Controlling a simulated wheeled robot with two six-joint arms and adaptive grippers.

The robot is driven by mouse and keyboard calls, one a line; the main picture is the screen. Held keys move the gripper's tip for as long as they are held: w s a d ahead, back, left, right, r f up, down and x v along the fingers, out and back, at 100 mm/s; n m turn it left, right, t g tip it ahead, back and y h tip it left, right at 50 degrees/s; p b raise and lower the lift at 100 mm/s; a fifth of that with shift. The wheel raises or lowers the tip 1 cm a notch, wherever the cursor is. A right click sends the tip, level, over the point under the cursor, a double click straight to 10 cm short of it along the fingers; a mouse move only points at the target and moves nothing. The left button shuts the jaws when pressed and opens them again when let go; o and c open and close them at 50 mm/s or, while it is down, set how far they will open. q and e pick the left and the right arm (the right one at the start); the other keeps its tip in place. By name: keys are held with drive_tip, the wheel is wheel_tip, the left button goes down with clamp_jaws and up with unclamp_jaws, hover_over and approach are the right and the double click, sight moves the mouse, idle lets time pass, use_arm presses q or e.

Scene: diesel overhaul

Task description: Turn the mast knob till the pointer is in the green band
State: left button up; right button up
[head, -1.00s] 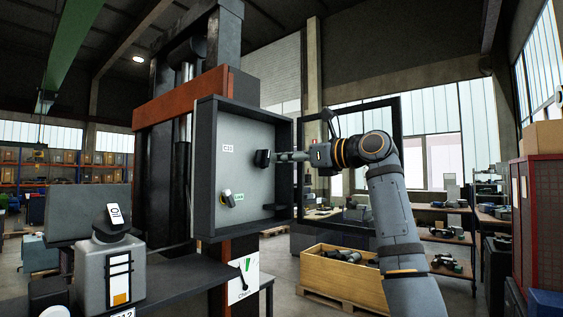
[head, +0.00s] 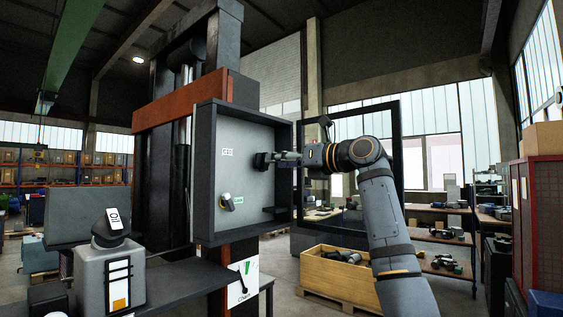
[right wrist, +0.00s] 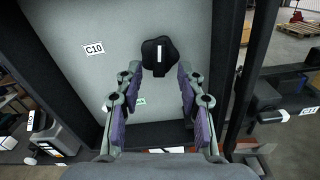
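A black knob (head: 261,161) is on the grey back panel of an open box (head: 243,135) on the mast. In the right wrist view this knob (right wrist: 158,57) has a white stripe and sits between and just beyond my fingertips. My right gripper (head: 283,158) is open, its purple-padded fingers apart with gaps to the knob. A second knob (head: 229,203) sits lower on the panel by a small green label. A white gauge (head: 242,283) marked "Chain" is below the box; its dark pointer appears left of the green band. My left gripper is out of view.
The box's open framed door (head: 398,150) stands to the right, close to my right arm. A wooden crate (head: 345,283) is on the floor below my arm.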

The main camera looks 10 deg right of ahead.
drive_tip(key=shift+w, duration=0.1)
drive_tip(key=p+x, duration=0.1)
drive_tip(key=x, duration=0.2)
drive_tip(key=shift+p, duration=0.4)
clamp_jaws()
drive_tip(key=n, duration=0.5)
idle(0.4)
drive_tip(key=shift+n, duration=0.3)
